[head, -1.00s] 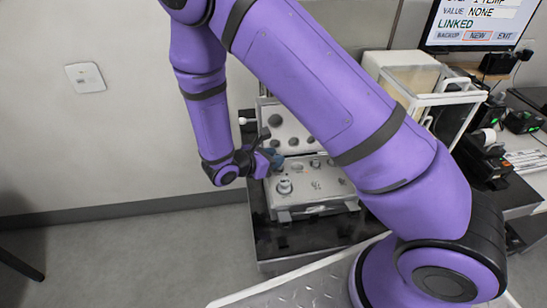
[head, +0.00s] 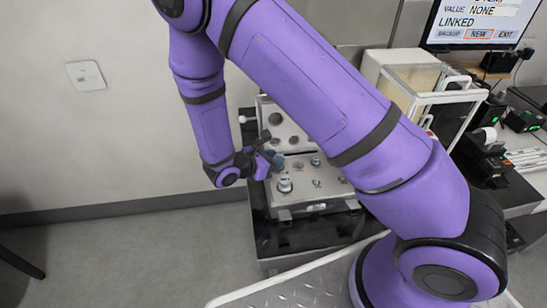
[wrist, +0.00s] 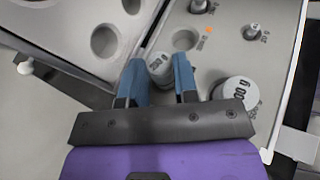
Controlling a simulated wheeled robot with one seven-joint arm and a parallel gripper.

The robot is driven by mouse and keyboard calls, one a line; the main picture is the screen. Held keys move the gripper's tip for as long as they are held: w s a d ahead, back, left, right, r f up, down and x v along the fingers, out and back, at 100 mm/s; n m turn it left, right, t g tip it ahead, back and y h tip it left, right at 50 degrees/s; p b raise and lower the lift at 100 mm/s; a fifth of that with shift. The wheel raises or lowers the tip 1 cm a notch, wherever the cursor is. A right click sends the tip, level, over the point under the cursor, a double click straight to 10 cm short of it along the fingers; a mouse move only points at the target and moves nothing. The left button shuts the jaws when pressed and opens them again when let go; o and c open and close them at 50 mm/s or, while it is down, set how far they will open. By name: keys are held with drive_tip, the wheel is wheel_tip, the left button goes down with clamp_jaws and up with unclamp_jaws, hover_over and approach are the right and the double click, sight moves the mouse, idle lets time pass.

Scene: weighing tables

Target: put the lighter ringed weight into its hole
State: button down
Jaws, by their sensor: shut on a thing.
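My gripper (wrist: 158,82) has its two blue fingers shut on a grey cylindrical weight marked 200 g (wrist: 158,66). Whether the weight is seated or raised cannot be told. In the head view my gripper (head: 272,160) is over the left side of the weight case (head: 330,196), and the held weight is mostly hidden. An empty round hole (wrist: 185,40) lies just beyond and right of the held weight, near a small orange mark. A larger grey weight (wrist: 234,90), its label partly hidden, stands right of my gripper; it also shows in the head view (head: 285,185).
Small weights stand farther back in the case, one (wrist: 250,32) at right and one (wrist: 200,6) at the top. The open lid (wrist: 65,45) has round recesses and rises close on the left. A glass-sided balance (head: 420,90) stands to the right.

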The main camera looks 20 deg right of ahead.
drive_tip(key=shift+f, duration=0.85)
drive_tip(key=c, duration=0.8)
unclamp_jaws()
drive_tip(key=v, duration=1.1)
drive_tip(key=s+d+r+m+g+y, duration=0.25)
drive_tip(key=d+r+m, duration=0.35)
drive_tip(key=r, duration=0.5)
drive_tip(key=s+d+r+m+g+y, duration=0.25)
drive_tip(key=d+r+m, duration=0.3)
drive_tip(key=r, duration=0.45)
drive_tip(key=s+d+r+m+t+y, duration=0.3)
drive_tip(key=s+r+m+y, duration=0.1)
drive_tip(key=s+r, duration=0.3)
drive_tip(key=s+d+r+m+t+y, duration=0.3)
drive_tip(key=s+d+r+m, duration=0.1)
drive_tip(key=s+r+m, duration=0.2)
drive_tip(key=shift+s+r+y, duration=0.4)
drive_tip(key=shift+s+r, duration=0.45)
drive_tip(key=shift+s, duration=0.25)
